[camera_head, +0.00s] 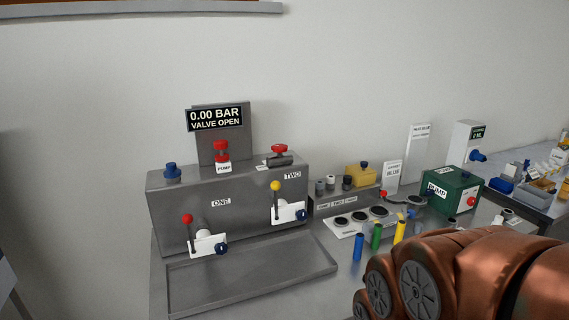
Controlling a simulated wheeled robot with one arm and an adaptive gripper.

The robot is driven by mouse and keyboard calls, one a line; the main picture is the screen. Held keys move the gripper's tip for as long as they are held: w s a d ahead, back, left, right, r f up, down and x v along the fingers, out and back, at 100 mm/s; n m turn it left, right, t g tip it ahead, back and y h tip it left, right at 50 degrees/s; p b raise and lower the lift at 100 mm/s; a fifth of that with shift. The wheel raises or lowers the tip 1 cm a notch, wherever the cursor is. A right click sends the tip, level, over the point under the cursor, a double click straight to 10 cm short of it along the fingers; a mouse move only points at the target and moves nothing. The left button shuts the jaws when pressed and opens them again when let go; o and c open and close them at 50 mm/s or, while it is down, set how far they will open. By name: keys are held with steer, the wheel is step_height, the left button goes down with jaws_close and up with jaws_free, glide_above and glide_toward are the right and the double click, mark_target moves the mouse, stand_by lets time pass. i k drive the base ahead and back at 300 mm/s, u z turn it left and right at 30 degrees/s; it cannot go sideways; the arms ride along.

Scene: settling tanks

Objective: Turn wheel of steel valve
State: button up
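The steel valve (280,161) sits on top of the grey steel cabinet (166,215), near its right back corner. Its red wheel (280,148) is on top of the grey valve body, with a small white tag beside it. A display (214,118) behind the cabinet reads "0.00 BAR VALVE OPEN". My copper-coloured arm fills the lower right corner, well apart from the valve. My gripper is not in view, and nothing touches the wheel.
A red knob labelled PUMP (221,150) and a blue knob (172,170) stand left of the valve. Two levers, red-tipped (187,218) and yellow-tipped (275,186), project from the front above a tray (180,297). Coloured tubes (376,235) and a green box (452,188) are right.

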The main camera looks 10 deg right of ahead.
mark_target(279, 148)
steer(key=u, duration=1.2)
steer(key=i, duration=0.6)
steer(key=z, duration=0.6)
steer(key=i, duration=0.45)
steer(key=z, duration=0.6)
